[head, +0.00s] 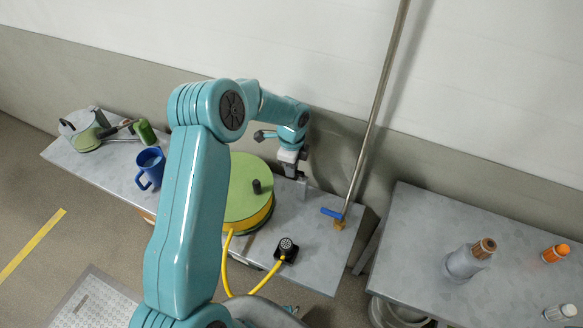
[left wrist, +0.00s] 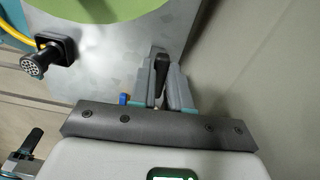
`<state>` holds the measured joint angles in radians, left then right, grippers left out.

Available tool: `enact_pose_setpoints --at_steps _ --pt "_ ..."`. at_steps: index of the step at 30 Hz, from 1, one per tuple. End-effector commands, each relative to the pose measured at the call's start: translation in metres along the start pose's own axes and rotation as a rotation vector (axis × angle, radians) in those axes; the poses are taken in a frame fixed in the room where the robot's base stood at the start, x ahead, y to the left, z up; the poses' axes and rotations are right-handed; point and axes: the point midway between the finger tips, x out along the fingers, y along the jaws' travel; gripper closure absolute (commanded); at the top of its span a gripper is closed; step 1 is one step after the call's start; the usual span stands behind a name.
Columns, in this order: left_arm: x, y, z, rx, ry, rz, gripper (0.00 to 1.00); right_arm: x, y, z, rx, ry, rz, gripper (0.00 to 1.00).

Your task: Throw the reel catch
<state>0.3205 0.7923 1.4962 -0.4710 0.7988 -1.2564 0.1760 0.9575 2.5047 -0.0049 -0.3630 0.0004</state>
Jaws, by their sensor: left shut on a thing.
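The reel (head: 240,190) is a round drum with a green top face and a yellow side, on the grey bench left of my left gripper. A black knob (head: 256,186) stands on its top. My left gripper (head: 302,186) points down beside the reel's right edge. In the left wrist view, the left gripper (left wrist: 165,88) is shut on a dark upright lever (left wrist: 161,68), which looks like the reel catch. The reel's green face (left wrist: 95,8) shows at the top there. The catch's base is mostly hidden by the fingers. My right gripper does not show clearly.
A yellow cord (head: 226,270) runs from the reel to a black connector (head: 287,249) at the bench front. A steel pipe with a blue tap (head: 331,213) rises right of the gripper. A blue mug (head: 149,167) stands left. Another table (head: 420,240) holds bottles at right.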

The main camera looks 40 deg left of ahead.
Motion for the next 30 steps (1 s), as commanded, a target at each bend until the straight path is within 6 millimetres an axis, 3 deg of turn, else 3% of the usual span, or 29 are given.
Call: enact_pose_setpoints --at_steps 23,24,25,30 --pt "-0.0043 -0.0068 0.0023 0.093 -0.004 -0.012 1.0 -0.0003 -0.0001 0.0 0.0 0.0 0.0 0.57" --pt "-0.0042 -0.0068 0.0022 0.093 -0.004 -0.012 0.7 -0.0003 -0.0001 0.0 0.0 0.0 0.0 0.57" --pt "-0.0039 -0.0065 0.0021 0.092 -0.004 -0.011 0.6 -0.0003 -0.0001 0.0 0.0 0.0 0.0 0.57" --pt "-0.0024 -0.0053 0.0012 0.092 -0.002 -0.007 0.57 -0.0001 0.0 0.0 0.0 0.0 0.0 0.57"
